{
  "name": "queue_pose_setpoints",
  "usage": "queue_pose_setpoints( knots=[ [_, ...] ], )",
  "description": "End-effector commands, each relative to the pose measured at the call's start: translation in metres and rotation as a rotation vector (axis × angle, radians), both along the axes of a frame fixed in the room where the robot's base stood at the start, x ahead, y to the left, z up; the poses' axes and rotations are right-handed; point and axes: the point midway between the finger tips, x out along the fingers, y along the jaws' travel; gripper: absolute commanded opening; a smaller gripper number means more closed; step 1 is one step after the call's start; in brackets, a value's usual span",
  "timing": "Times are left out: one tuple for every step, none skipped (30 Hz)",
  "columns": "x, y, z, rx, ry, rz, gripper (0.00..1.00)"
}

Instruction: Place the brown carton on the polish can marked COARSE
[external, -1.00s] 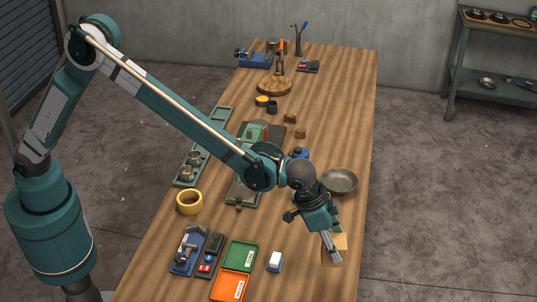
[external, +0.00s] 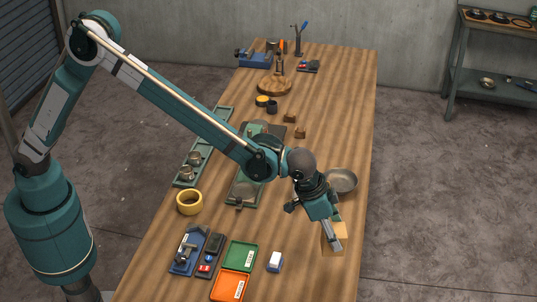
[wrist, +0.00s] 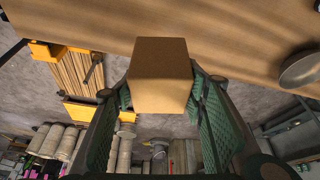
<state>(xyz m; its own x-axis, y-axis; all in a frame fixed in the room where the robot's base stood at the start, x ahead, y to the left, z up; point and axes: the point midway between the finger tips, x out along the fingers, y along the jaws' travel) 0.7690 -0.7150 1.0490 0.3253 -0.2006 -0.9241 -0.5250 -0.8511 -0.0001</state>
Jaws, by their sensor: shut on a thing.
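The brown carton (external: 341,238) is at the right front of the table in the external view. My gripper (external: 332,240) points down at it and is shut on it. In the wrist view the carton (wrist: 160,75) sits between the two green finger pads (wrist: 162,98). The carton seems to be lifted off the table, but the gap is hard to judge. No COARSE marking can be read. A small yellow-topped tin (external: 262,101) and a dark tin (external: 272,107) stand farther back; I cannot tell whether either is the polish can.
A metal bowl (external: 341,181) stands just behind my gripper. Green (external: 240,254) and orange (external: 230,287) trays, a white-and-blue block (external: 275,262) and a yellow ring-like cup (external: 189,202) are to the left. Two small brown blocks (external: 290,118) lie mid-table. The right strip is mostly clear.

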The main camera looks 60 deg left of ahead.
Motion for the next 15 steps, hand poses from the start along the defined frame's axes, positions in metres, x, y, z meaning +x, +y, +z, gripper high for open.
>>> queue_pose_setpoints(
  knots=[
    [0.008, 0.012, 0.003, 0.001, 0.000, 0.017, 0.28],
    [0.013, 0.019, 0.004, 0.001, 0.000, 0.027, 0.28],
    [0.020, 0.029, 0.005, 0.000, 0.000, 0.041, 0.28],
    [0.025, 0.037, 0.007, 0.001, -0.001, 0.052, 0.28],
    [0.031, 0.045, 0.008, 0.001, 0.001, 0.064, 0.28],
    [0.038, 0.057, 0.010, 0.001, 0.000, 0.082, 0.28],
    [0.043, 0.066, 0.011, 0.001, 0.000, 0.095, 0.28],
    [0.049, 0.075, 0.013, 0.001, 0.000, 0.108, 0.28],
    [0.056, 0.088, 0.015, 0.001, 0.001, 0.127, 0.28],
    [0.061, 0.098, 0.017, 0.001, 0.001, 0.140, 0.28],
    [0.067, 0.108, 0.018, 0.001, 0.001, 0.153, 0.28],
    [0.073, 0.120, 0.020, 0.002, 0.001, 0.171, 0.28],
    [0.078, 0.130, 0.021, 0.001, 0.002, 0.183, 0.28],
    [0.083, 0.140, 0.023, 0.002, 0.001, 0.197, 0.28],
    [0.089, 0.152, 0.025, 0.001, 0.002, 0.214, 0.28]
  ],
)
